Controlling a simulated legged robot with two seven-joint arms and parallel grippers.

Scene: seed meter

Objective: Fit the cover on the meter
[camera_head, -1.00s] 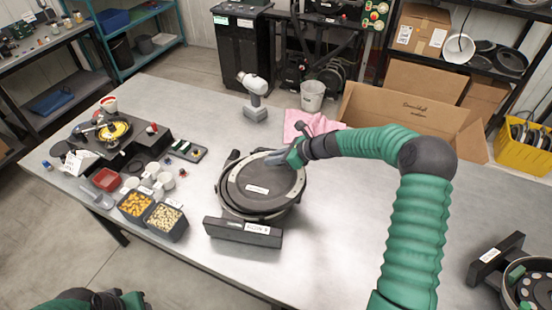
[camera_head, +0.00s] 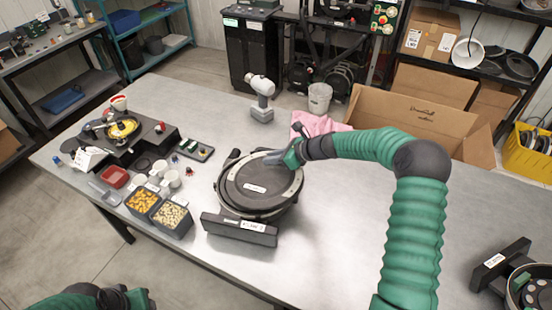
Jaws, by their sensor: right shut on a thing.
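The seed meter (camera_head: 239,231) is a round dark housing on a black base block on the grey table, near the middle of the view. The cover (camera_head: 252,187), a dark disc with a white label and a grey rim, lies over the top of the housing. I cannot tell whether it is seated all round. My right gripper (camera_head: 277,157) is shut on the cover's far right edge. My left gripper (camera_head: 126,301) shows only in part at the bottom left, away from the meter. I cannot make out its jaws.
Black bins of orange (camera_head: 142,200) and pale seeds (camera_head: 173,217) stand left of the meter. A second meter unit (camera_head: 527,287) sits at the lower right. The table right of the meter is mostly clear.

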